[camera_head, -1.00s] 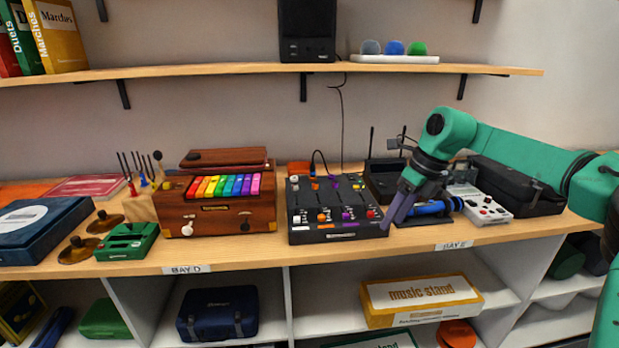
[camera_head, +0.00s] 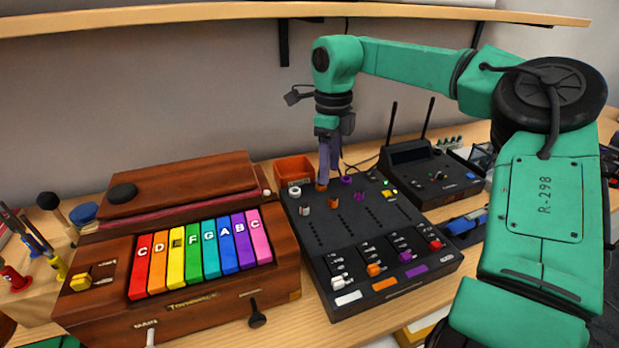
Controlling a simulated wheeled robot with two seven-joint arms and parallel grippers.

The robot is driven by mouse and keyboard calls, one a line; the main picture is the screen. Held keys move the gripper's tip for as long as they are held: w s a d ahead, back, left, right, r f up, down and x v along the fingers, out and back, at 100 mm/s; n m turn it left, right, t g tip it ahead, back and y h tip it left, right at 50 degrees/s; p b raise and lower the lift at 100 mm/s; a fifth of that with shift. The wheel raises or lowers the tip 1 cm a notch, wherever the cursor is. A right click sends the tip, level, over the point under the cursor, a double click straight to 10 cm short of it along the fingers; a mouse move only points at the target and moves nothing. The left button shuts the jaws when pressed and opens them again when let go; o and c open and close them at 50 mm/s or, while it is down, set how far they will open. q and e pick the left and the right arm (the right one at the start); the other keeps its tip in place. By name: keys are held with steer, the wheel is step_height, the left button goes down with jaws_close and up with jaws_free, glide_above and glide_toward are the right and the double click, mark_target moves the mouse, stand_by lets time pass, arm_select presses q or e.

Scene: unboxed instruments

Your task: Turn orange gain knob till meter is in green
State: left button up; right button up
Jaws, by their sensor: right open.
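The black mixer (camera_head: 322,245) sits on the wooden bench, with rows of knobs and sliders. At its back edge, an orange knob (camera_head: 321,187) shows just under the fingertips of my right gripper (camera_head: 324,178). A second orange knob (camera_head: 333,203) stands a little nearer. The right gripper points straight down and is open, with its purple fingers close together in this view. I cannot tell whether the fingers touch or straddle the knob. Small green and yellow lit spots (camera_head: 389,194) show at the mixer's back right; the meter reading is too small to tell. My left gripper is out of view.
A wooden instrument with rainbow keys (camera_head: 200,250) stands close on the mixer's left. A black box with two antennas (camera_head: 425,172) stands at the right. An orange bin (camera_head: 293,168) is behind the mixer. A shelf (camera_head: 200,14) runs above.

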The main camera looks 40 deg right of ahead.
mark_target(333, 199)
steer(key=s+f, duration=0.2)
steer(key=f, duration=0.1)
steer(key=shift+s+f+p, duration=0.3)
steer(key=f, duration=0.2)
steer(key=shift+w+f, duration=0.35)
steer(key=shift+w, duration=0.05)
steer(key=shift+w+f, duration=0.2)
steer(key=shift+f, duration=0.1)
steer(key=shift+s+r, duration=0.1)
steer(key=shift+s, duration=0.15)
jaws_close()
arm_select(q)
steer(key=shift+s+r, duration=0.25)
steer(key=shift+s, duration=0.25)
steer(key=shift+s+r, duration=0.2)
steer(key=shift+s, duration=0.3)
